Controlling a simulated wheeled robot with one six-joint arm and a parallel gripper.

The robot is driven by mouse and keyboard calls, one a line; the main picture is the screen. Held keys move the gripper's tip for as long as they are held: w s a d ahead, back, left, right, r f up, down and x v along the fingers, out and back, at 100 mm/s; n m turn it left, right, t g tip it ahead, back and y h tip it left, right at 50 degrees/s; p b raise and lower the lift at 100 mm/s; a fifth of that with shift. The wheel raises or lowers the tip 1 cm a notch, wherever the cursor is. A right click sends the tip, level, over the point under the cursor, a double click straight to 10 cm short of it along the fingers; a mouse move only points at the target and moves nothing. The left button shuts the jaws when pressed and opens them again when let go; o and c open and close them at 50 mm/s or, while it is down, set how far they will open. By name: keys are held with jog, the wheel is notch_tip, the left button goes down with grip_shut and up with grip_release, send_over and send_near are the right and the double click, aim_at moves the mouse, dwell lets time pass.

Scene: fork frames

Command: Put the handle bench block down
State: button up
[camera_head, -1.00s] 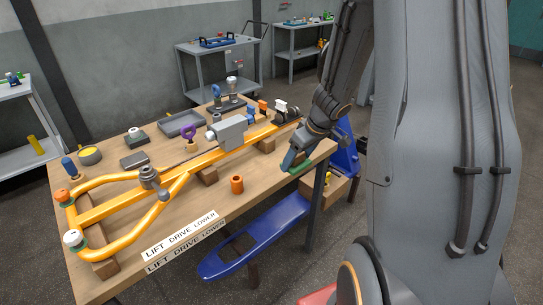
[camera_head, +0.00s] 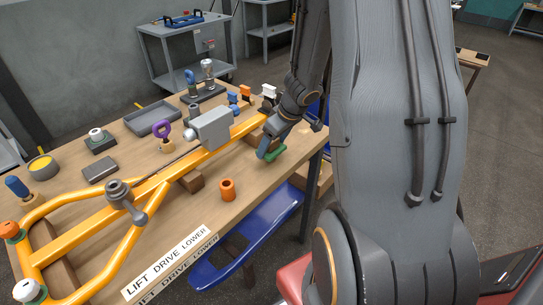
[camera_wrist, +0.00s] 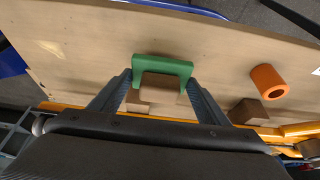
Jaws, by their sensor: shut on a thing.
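The handle bench block appears as a green piece (camera_wrist: 150,66) with a brown wooden part (camera_wrist: 161,87). My gripper (camera_wrist: 160,82) is shut on it, one finger at each side of the green piece. In the head view the green piece (camera_head: 276,153) shows at the tip of my gripper (camera_head: 266,152), over the right end of the bench (camera_head: 250,182). I cannot tell whether its underside touches the wood. The yellow-orange handle frame (camera_head: 83,233) lies along the bench on brown blocks, just beyond my gripper.
A brown support block (camera_head: 190,181) is under the frame. A grey tray (camera_head: 152,119) is farther back. Bare wood lies around the cylinder.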

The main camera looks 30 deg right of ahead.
aim_at(274, 151)
jog(key=shift+f+b, duration=1.05)
jog(key=shift+f, duration=0.75)
jog(key=shift+f, duration=0.2)
jog(key=o, duration=1.4)
jog(key=shift+s+f, duration=0.1)
jog(key=shift+o, duration=0.2)
jog(key=shift+s+a+f, duration=0.1)
jog(key=shift+a, duration=0.1)
